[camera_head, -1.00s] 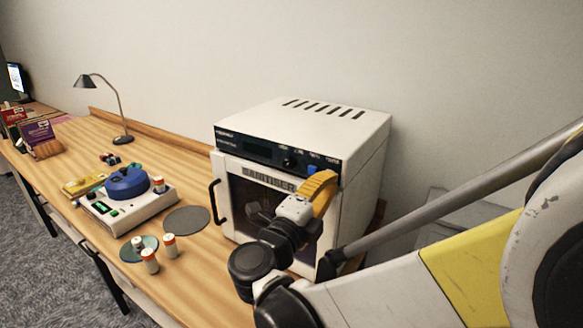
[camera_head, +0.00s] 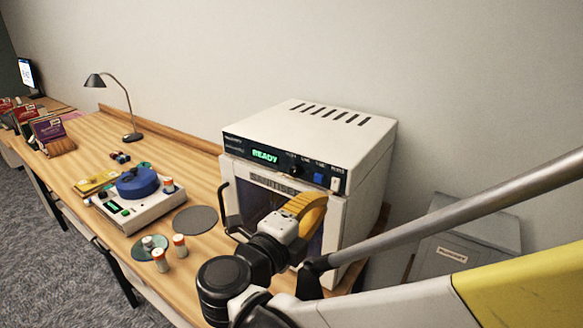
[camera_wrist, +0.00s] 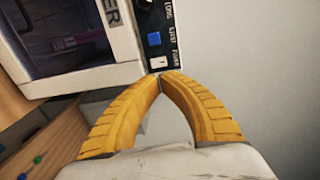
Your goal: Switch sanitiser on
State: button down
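The sanitiser (camera_head: 300,135) is a white box with a dark control panel and a glass-fronted door, standing on the bench. Its display (camera_head: 265,156) glows green and reads READY. A blue button (camera_head: 318,178) and a white power switch (camera_head: 335,184) sit at the panel's right end. In the wrist view the white switch (camera_wrist: 158,62) lies just beyond the fingertips, beside the blue button (camera_wrist: 154,39). My gripper (camera_wrist: 160,75) has its yellow fingertips together with nothing between them. In the head view my gripper is in front of the door, below the panel; I cannot tell whether it touches.
The door handle (camera_head: 229,210) is at the door's left side. To the left are a white device with a blue top (camera_head: 137,183), several small orange-and-white containers, a dark round mat (camera_head: 195,220) and a lamp (camera_head: 113,100). A grey bin (camera_head: 465,245) stands at the right.

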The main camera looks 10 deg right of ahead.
jog(key=shift+v, duration=2.25)
jog(key=shift+r, duration=0.1)
jog(key=w+a+r+n+t+y, duration=0.3)
jog(key=w+r+n+t+y, duration=0.1)
jog(key=r+n+y, duration=0.3)
jog(key=w+a+r+n+t+y, duration=0.3)
jog(key=r+n+t+y, duration=0.25)
jog(key=n, duration=0.35)
jog(key=s+d+f+n+g+y+b, duration=0.1)
jog(key=s+f+n+g+y, duration=0.1)
jog(key=f+n+g, duration=0.4)
jog(key=s+d+f+n+g+y+b, duration=0.1)
jog(key=s+f+n+g+y, duration=0.2)
jog(key=f, duration=0.4)
jog(key=s+d+f+n+g+h, duration=0.2)
jog(key=s+d+f+g+h, duration=0.3)
jog(key=s+d+f, duration=0.6)
jog(key=shift+f+g, duration=0.45)
jog(key=shift+f, duration=0.3)
